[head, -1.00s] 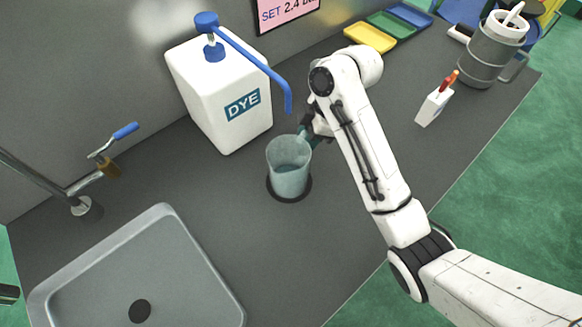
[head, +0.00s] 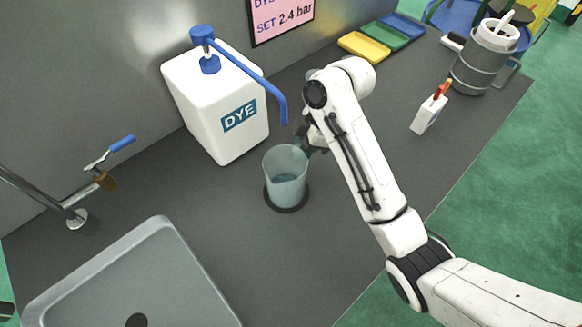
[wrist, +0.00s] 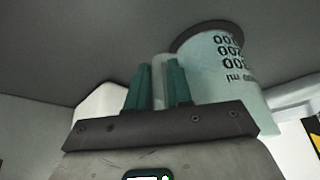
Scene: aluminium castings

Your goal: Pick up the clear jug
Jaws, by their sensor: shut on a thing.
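The clear jug (head: 285,172), a pale see-through cup with bluish liquid low inside, stands upright over a dark round disc (head: 271,201) on the grey counter. I cannot tell whether it touches the disc. My gripper (head: 303,145) reaches in from the upper right at the jug's side, partly hidden by the arm. In the wrist view, the two teal fingers of my gripper (wrist: 159,82) are shut on the jug's pale handle (wrist: 160,72). The jug's body (wrist: 226,75), with dark printed marks, shows to the right of the fingers.
A white DYE container (head: 210,120) with a blue pump and spout (head: 262,80) stands close behind the jug. A grey sink (head: 60,285) and a tap (head: 77,215) are at left. A white box (head: 428,115), coloured trays (head: 362,47) and a grey canister (head: 482,68) are at right.

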